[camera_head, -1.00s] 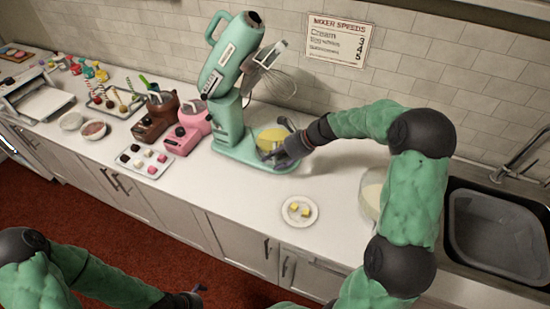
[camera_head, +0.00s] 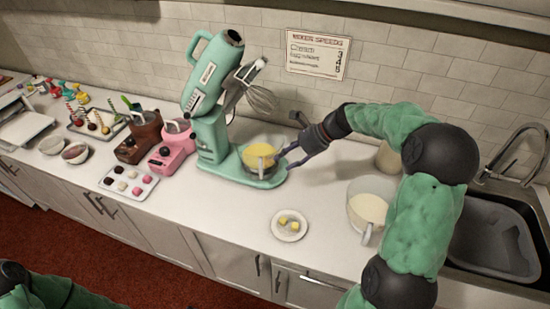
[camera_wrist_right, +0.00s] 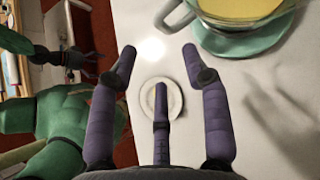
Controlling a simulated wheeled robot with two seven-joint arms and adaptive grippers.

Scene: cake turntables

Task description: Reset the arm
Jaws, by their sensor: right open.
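My right gripper (camera_head: 287,156) is open and empty beside the mixer bowl (camera_head: 262,158), at its right. The bowl holds a yellow mixture and sits on the base of the mint stand mixer (camera_head: 212,130), whose head is tilted up with the whisk raised. In the right wrist view, my right gripper (camera_wrist_right: 158,62) has its fingers spread with nothing between them. The bowl (camera_wrist_right: 240,22) is at the top right there, apart from the fingers. My left arm shows at the lower left of the head view. My left gripper (camera_wrist_right: 62,58) looks dark and small in the wrist view.
A white plate with yellow cubes (camera_head: 289,227) lies on the counter (camera_head: 220,215). A glass bowl of pale contents (camera_head: 367,207) stands near my right forearm. The sink (camera_head: 495,235) is at right. Pink (camera_head: 172,150) and brown (camera_head: 139,140) small mixers and a sweets tray (camera_head: 128,182) are left.

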